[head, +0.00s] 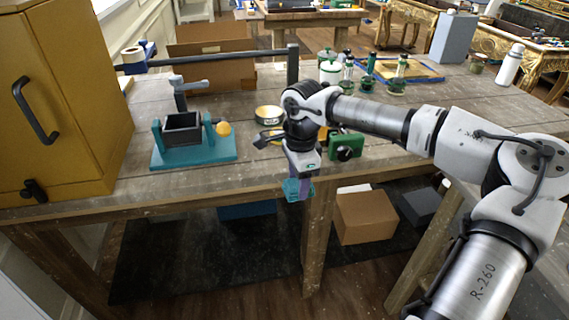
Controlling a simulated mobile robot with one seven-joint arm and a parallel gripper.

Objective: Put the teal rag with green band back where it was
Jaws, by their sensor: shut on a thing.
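My gripper (300,182) points down just in front of the front edge of the wooden workbench, near the middle of the head view. It is shut on the teal rag (291,190), a small teal piece that shows at and below the fingers. The rag hangs in front of the bench edge, above the floor. The fingers hide part of it, and its green band cannot be made out at this size.
The workbench (80,207) carries a teal vise-like stand (195,158), a green box with a black knob (346,147), a yellow-rimmed tin (268,114) and several bottles. A mustard cabinet (60,95) stands at left. A cardboard box (365,216) sits underneath.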

